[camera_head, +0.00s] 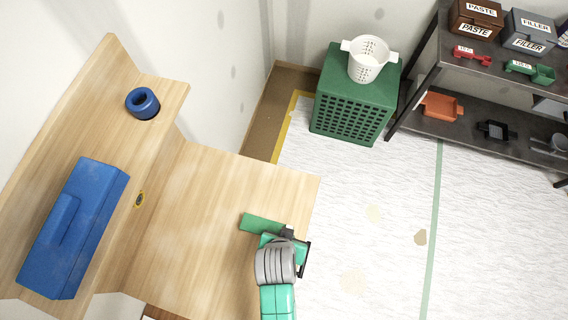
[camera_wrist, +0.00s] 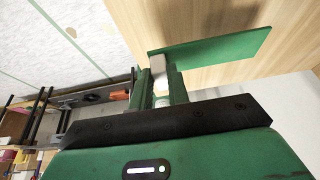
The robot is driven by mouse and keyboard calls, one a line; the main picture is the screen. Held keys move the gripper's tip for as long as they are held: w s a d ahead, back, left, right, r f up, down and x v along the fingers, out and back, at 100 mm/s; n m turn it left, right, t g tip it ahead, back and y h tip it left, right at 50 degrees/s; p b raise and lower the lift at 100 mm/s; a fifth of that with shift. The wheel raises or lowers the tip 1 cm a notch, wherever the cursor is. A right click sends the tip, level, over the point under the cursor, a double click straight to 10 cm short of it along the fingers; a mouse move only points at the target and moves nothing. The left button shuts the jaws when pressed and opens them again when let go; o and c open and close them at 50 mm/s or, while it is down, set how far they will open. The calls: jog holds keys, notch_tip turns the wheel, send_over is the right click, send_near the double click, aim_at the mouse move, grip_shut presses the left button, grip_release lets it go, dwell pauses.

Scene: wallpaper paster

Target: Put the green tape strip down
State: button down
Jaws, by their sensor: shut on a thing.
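The green tape strip (camera_head: 262,222) is a flat, dark green rectangle at the right part of the wooden worktop (camera_head: 205,185). It also shows in the wrist view (camera_wrist: 225,50), reaching right from my fingertips. My gripper (camera_head: 287,234) is over the worktop near its right edge. In the wrist view my gripper (camera_wrist: 160,75) is shut on the left end of the strip. The strip is close to the wood; I cannot tell whether it touches it.
A blue toolbox (camera_head: 75,230) and a blue roll (camera_head: 143,102) are at the left of the worktop. A green crate (camera_head: 355,95) bears a white bucket (camera_head: 368,62). A dark shelf (camera_head: 485,130) with containers stands at right. The worktop's middle is clear.

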jog(key=w+d, duration=0.1)
jog(key=w, duration=0.4)
jog(key=w+d+f, duration=0.1)
jog(key=w, duration=0.4)
jog(key=w+d+b, duration=0.1)
jog(key=w, duration=0.4)
jog(key=shift+d+f, duration=0.25)
jog(key=shift+d, duration=0.15)
jog(key=shift+f, duration=1.7)
jog(key=shift+f, duration=0.1)
jog(key=shift+f, duration=0.15)
jog(key=c, duration=1.3)
grip_release()
jog(key=shift+c, duration=0.2)
jog(key=p+v, duration=0.2)
jog(key=v, duration=1)
jog(key=shift+r, duration=0.3)
jog(key=shift+w, duration=0.15)
